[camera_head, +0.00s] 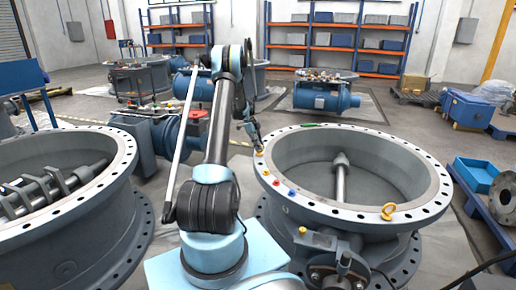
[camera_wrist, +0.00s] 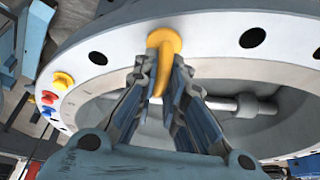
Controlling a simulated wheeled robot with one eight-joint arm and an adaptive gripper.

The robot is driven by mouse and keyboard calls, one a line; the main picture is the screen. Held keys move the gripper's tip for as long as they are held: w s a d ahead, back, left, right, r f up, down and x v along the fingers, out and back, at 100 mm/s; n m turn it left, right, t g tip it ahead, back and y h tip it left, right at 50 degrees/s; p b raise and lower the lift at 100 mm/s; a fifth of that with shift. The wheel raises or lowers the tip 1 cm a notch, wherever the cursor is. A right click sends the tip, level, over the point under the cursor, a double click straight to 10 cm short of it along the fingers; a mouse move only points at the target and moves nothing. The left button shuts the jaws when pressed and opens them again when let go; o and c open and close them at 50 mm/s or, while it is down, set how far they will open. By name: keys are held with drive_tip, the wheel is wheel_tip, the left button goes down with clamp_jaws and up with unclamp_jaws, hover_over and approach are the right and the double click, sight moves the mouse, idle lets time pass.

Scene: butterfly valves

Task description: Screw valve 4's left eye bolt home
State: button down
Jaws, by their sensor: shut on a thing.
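The large grey valve (camera_head: 352,213) at the right in the head view has a flat flange ring with bolt holes. A yellow eye bolt (camera_wrist: 164,41) stands at this ring in the wrist view, between the fingertips of my gripper (camera_wrist: 163,75). The fingers are closed on it from both sides and hide part of its ring. In the head view my gripper (camera_head: 255,138) reaches the valve's left rim, and the held bolt is only a tiny yellow spot there. Another yellow eye bolt (camera_head: 388,211) stands on the front rim. Whether the held bolt is fully seated cannot be seen.
Yellow, red and blue caps (camera_head: 276,183) sit on the flange near my gripper. A second large valve (camera_head: 68,185) stands at the left. Blue actuators (camera_head: 188,135), shelves (camera_head: 338,45) and a blue tray (camera_head: 476,174) stand around. The valve's bore is open, with a shaft (camera_head: 340,180) inside.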

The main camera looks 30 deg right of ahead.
drive_tip(key=m+y, duration=0.1)
drive_tip(key=m, duration=0.2)
drive_tip(key=m+y, duration=0.1)
drive_tip(key=m, duration=0.2)
drive_tip(key=shift+w+y, duration=0.15)
drive_tip(key=shift+y, duration=0.15)
drive_tip(key=m+y, duration=0.1)
drive_tip(key=m, duration=0.2)
drive_tip(key=m+y, duration=0.1)
drive_tip(key=m, duration=0.2)
drive_tip(key=shift+m, duration=0.3)
drive_tip(key=c, duration=1.7)
unclamp_jaws()
drive_tip(key=shift+o, duration=0.2)
drive_tip(key=shift+d+r, duration=0.1)
drive_tip(key=v, duration=1.1)
drive_tip(key=shift+r, duration=0.3)
drive_tip(key=shift+d, duration=0.1)
